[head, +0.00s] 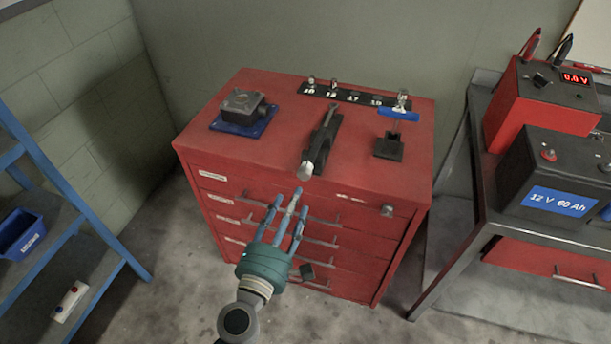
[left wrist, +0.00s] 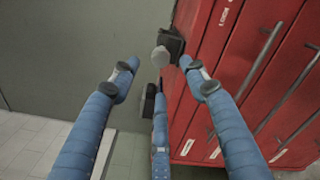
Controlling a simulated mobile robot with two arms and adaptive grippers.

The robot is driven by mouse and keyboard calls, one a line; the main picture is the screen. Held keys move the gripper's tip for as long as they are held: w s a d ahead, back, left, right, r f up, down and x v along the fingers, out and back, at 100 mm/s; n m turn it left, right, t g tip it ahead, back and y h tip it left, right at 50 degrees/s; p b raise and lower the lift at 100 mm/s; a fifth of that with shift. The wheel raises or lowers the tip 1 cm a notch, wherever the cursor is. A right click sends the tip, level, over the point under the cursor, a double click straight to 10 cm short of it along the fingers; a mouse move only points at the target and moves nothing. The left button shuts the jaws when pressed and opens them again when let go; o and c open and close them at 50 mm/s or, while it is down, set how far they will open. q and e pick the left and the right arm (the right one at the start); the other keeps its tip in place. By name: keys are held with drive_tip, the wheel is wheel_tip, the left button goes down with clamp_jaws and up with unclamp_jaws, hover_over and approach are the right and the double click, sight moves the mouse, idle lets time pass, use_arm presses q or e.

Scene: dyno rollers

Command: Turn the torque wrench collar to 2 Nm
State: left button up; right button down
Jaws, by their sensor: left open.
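The torque wrench (head: 326,135) lies in a black cradle (head: 322,148) on top of the red drawer cabinet, its rounded grey end (head: 305,170) pointing to the front edge. The collar and its scale are too small to read. My left gripper (head: 290,203) is open and empty, in front of the cabinet and just short of that grey end. In the left wrist view, the grey end (left wrist: 160,57) shows beyond and between the spread blue fingers (left wrist: 160,78), apart from them. The rest of the wrench is mostly hidden there. My right gripper is not in view.
The red cabinet (head: 205,150) also holds a grey device on a blue base (head: 243,110), a socket rail (head: 345,95) and a black block (head: 388,147) near a blue-handled tool (head: 398,114). A bench with a battery (head: 555,175) stands right, a blue shelf (head: 75,215) left.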

sight(303, 177)
use_arm(q)
drive_tip(key=x, duration=0.3)
drive_tip(key=p+x, duration=0.1)
drive_tip(key=shift+w+a+r, duration=0.1)
drive_tip(key=shift+w+a, duration=0.05)
drive_tip(key=shift+w, duration=0.25)
drive_tip(key=x, duration=0.4)
drive_tip(key=shift+w+d+f, duration=0.25)
drive_tip(key=shift+w+d, duration=0.05)
drive_tip(key=shift+w, duration=0.4)
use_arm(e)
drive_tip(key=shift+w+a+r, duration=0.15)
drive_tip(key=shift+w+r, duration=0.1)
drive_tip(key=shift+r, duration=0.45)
use_arm(q)
clamp_jaws()
drive_tip(key=shift+m, duration=0.3)
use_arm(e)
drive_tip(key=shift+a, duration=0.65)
